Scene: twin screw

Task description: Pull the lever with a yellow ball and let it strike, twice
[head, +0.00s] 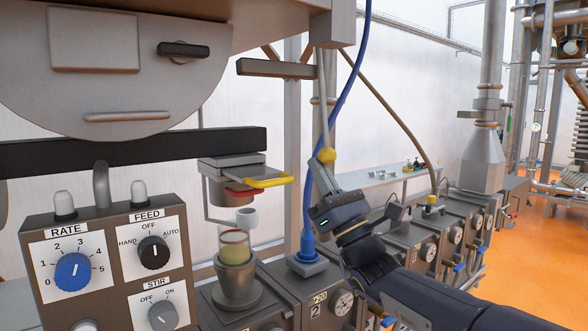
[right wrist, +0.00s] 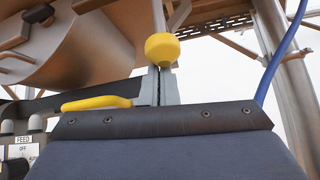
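The lever is a thin grey rod (head: 322,95) hanging down beside the machine, with a yellow ball (head: 326,156) at its lower end. My right gripper (head: 321,172) is at the ball, reaching up from the lower right. In the right wrist view the ball (right wrist: 162,48) sits over the tips of the gripper's grey fingers (right wrist: 159,84). The fingers are close together and look shut on the lever at the ball; the exact contact is hidden behind the ball. My left gripper is not in view.
A yellow handle (head: 262,181) sticks out left of the ball, above a glass cup (head: 234,248) with yellowish contents. A control box (head: 110,260) with knobs stands at the lower left. Gauge-fitted units (head: 425,250) line the right.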

